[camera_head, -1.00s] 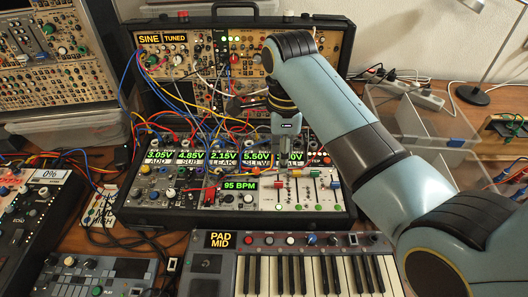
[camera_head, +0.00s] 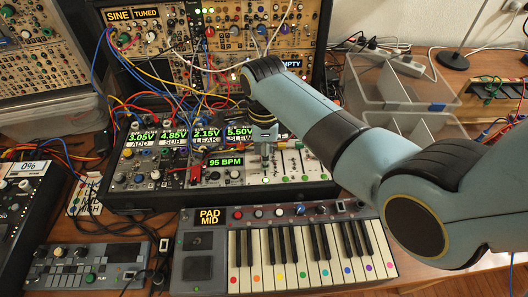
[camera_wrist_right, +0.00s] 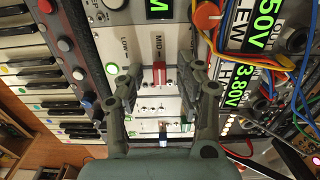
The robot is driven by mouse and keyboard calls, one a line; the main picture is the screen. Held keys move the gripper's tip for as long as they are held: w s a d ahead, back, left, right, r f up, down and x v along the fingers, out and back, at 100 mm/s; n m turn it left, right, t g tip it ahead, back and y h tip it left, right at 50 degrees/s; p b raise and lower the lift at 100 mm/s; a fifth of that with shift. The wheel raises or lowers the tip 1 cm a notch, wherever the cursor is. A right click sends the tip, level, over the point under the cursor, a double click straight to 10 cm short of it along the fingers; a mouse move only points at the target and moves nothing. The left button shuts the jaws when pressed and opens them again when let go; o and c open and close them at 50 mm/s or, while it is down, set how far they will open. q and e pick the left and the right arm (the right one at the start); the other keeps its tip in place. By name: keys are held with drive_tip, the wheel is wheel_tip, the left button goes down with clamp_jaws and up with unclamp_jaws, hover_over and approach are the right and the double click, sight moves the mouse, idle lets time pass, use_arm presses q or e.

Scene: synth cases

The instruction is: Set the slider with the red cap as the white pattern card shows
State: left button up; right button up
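The red cap (camera_wrist_right: 159,74) of a slider shows in the right wrist view, beside the MID label on a white panel. My right gripper (camera_wrist_right: 161,68) is open, with one finger on each side of the cap and a visible gap to each. In the head view my right gripper (camera_head: 264,150) points down over the slider section of the synth case (camera_head: 225,205), and it hides the red cap. A white card (camera_head: 84,198) with small coloured marks lies left of the case; its marks are too small to read surely. My left gripper is not in view.
A keyboard (camera_head: 300,255) stands in front of the case, with a small device (camera_head: 88,265) to its left. Cables (camera_head: 190,90) hang over the case's upper and left parts. Clear bins (camera_head: 385,85) stand behind at the right.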

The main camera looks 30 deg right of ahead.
drive_tip(key=shift+c, duration=1.9)
clamp_jaws()
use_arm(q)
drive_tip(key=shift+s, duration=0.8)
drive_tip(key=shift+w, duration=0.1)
